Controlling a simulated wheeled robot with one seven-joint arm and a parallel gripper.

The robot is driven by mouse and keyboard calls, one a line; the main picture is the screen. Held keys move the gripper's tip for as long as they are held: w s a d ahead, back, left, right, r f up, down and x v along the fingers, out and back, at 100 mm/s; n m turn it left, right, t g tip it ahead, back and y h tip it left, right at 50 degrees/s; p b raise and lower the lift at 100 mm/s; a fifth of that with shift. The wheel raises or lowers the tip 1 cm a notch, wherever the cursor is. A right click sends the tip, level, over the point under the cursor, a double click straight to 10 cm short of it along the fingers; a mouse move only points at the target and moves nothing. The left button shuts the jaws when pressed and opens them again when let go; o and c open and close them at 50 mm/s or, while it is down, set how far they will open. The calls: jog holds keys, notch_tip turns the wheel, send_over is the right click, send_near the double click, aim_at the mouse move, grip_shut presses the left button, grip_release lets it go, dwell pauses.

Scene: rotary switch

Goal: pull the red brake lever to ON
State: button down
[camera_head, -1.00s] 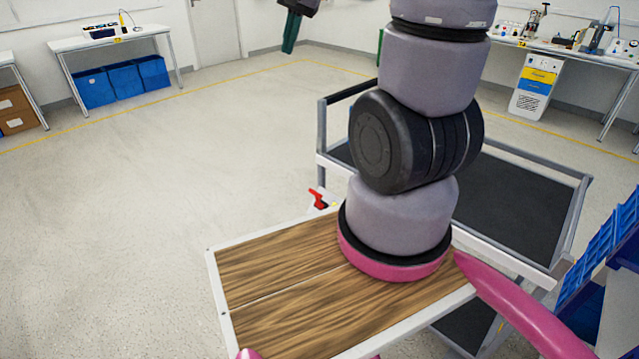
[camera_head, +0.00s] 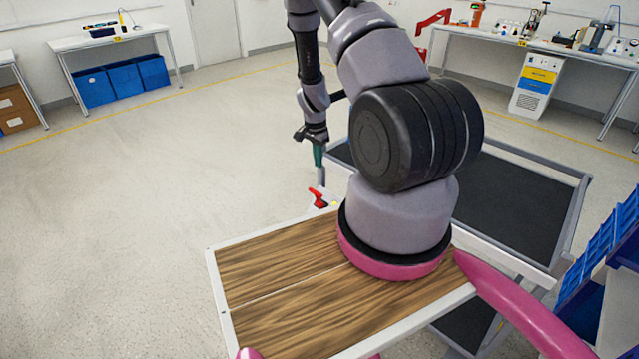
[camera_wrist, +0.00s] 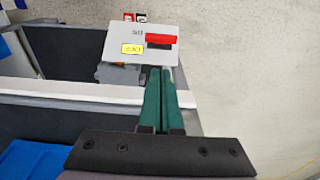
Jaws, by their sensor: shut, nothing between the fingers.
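The red brake lever (camera_head: 317,198) shows beside the wooden board in the head view, at the cart's near left corner. In the wrist view the red lever (camera_wrist: 162,39) lies across a light panel (camera_wrist: 120,40), with a black part just under it. A yellow label (camera_wrist: 132,49) with small, unreadable text is to its left. My gripper (camera_wrist: 161,72) has its two green fingers together, with nothing between them. In the wrist view the tips overlap the panel's lower edge, just below the lever. In the head view my gripper (camera_head: 319,165) points down above the lever; contact cannot be told.
A grey cart with dark shelves (camera_head: 510,210) stands behind and right of my arm. Blue bins (camera_head: 605,240) are at the far right. The floor (camera_head: 150,200) on the left is clear. Small red and black items (camera_wrist: 134,17) show beyond the panel in the wrist view.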

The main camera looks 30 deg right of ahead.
jog(key=shift+f, duration=0.1)
send_over(317, 199)
jog(key=w+d, duration=0.1)
jog(key=d, duration=0.1)
jog(key=f, duration=0.9)
jog(key=shift+a+f, duration=0.25)
jog(key=shift+f, duration=0.15)
